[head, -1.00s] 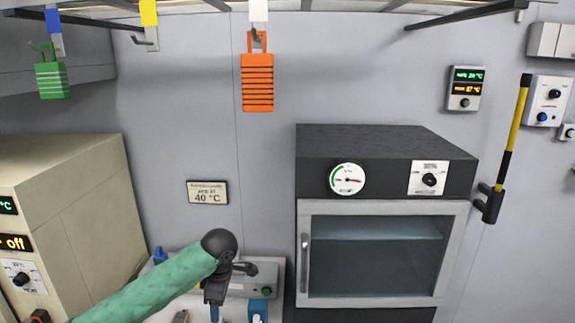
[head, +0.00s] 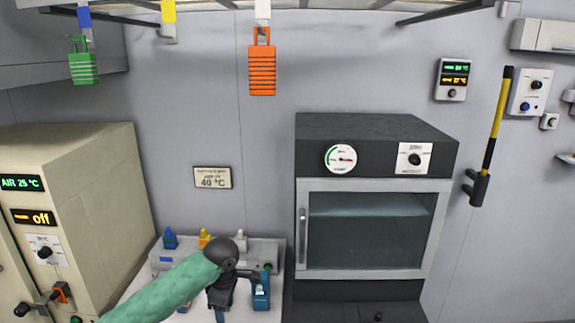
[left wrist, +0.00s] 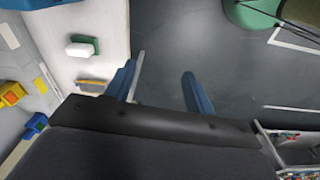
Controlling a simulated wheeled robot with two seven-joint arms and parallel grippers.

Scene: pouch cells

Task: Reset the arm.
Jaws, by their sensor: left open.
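My left arm, in a green sleeve, comes in from the lower left of the head view. Its gripper (head: 219,313) points down over the bench, its tips at or below the bottom edge. In the left wrist view the two blue fingers (left wrist: 160,92) stand well apart with nothing between them. Grey floor shows beyond them, and a pale bench surface (left wrist: 100,20) lies to their left. My right gripper is in neither view.
A dark oven (head: 375,145) with a glass door stands right of my arm, a beige cabinet (head: 80,180) left. Blue (head: 169,240) and yellow (head: 205,238) items stand on the bench behind the wrist. Orange (head: 262,70) and green (head: 83,67) tags hang above.

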